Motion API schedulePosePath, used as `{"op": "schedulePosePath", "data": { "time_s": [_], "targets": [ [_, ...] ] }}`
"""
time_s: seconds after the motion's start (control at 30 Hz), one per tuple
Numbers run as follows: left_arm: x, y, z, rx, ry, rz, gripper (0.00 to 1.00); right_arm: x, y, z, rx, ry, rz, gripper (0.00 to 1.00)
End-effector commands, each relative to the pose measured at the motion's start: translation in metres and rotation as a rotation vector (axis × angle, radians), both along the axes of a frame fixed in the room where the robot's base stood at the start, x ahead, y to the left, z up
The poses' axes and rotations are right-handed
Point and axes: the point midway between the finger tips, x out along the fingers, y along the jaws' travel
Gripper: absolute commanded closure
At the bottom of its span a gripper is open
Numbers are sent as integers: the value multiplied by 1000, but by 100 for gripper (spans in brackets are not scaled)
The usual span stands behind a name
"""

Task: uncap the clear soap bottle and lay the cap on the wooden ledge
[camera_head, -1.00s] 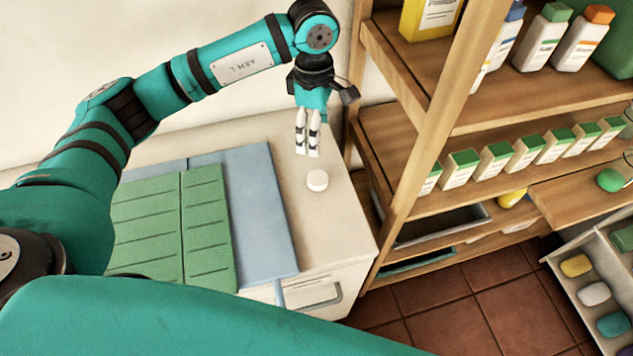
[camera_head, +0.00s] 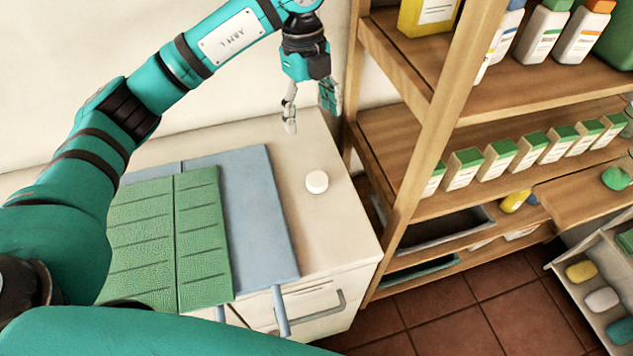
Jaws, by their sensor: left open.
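My left gripper (camera_head: 311,112) is open and empty, pointing down above the back of the white cabinet top (camera_head: 343,222). A small round white piece (camera_head: 317,182) lies on that top, below the gripper and apart from it. It looks like a cap, but I cannot be sure. I cannot make out a clear soap bottle. A wooden board (camera_head: 577,203) juts out at the right and may be the wooden ledge; a green object (camera_head: 617,178) lies on it. My right gripper is not in view.
Green (camera_head: 200,235) and blue (camera_head: 262,220) folded cloths cover the cabinet's left part. A wooden shelf (camera_head: 420,160) with bottles (camera_head: 542,35) and green-topped boxes (camera_head: 495,160) stands close on the right. A tray of soaps (camera_head: 600,300) is at the lower right. The cabinet top around the white piece is clear.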

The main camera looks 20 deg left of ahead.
Motion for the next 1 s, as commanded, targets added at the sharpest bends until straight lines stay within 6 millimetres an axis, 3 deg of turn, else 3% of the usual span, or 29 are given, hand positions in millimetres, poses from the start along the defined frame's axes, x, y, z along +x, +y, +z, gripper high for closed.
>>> {"op": "schedulePosePath", "data": {
  "time_s": [0.17, 0.6, 0.87, 1.0],
  "targets": [
    [-3, -2, -19, 2, 8, 26, 26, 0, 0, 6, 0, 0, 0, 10],
    [-8, -11, -107, 2, 7, 24, 26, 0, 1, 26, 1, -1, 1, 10],
    [-9, -12, -126, 1, 5, 24, 26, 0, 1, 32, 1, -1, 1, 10],
    [-12, -13, -145, 1, 9, 24, 26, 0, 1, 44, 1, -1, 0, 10]
  ]
}}
